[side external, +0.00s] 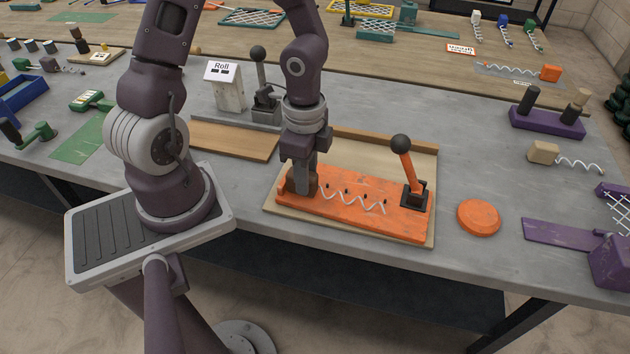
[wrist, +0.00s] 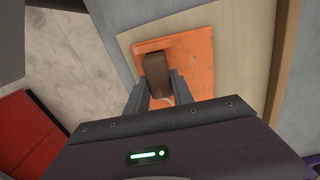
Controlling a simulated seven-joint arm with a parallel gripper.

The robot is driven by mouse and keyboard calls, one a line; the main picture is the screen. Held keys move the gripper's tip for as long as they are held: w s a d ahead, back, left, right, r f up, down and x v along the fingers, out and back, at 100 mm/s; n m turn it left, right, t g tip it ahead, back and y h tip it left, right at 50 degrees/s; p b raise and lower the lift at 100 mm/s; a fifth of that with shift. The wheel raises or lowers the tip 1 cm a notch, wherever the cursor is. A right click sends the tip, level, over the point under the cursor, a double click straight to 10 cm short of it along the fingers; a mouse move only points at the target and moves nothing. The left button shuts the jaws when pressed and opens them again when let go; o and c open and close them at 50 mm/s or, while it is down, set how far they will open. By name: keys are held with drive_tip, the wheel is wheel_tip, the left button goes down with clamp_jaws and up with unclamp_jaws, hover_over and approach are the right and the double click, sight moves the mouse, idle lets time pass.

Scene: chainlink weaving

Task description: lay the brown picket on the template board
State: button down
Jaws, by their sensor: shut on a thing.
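The brown picket has a brown block (wrist: 157,70) at one end and a pale zigzag wire (side external: 352,200). My gripper (side external: 303,186) is shut on the brown block, pointing down at the left end of the orange template board (side external: 340,222). The wire runs right from the block, along the board's row of small dark pegs. I cannot tell whether the wire touches the board or is just above it. In the wrist view the block sits between the fingers over the orange board, and most of the wire is hidden.
A lever with a black knob (side external: 401,145) stands at the board's right end. The board lies on a pale wooden base (side external: 365,157) with a raised back edge. An orange disc (side external: 478,217) lies to the right. A tan-block picket (side external: 543,152) lies farther right.

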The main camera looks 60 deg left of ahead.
wheel_tip(320, 180, up, 23)
drive_tip(key=w+a, duration=0.9)
drive_tip(key=w, duration=0.4)
wheel_tip(320, 180, down, 16)
drive_tip(key=shift+d+n, duration=0.2)
drive_tip(key=shift+n, duration=0.2)
drive_tip(key=shift+s+f, duration=0.1)
drive_tip(key=shift+f, duration=3.75)
drive_tip(key=shift+f, duration=0.55)
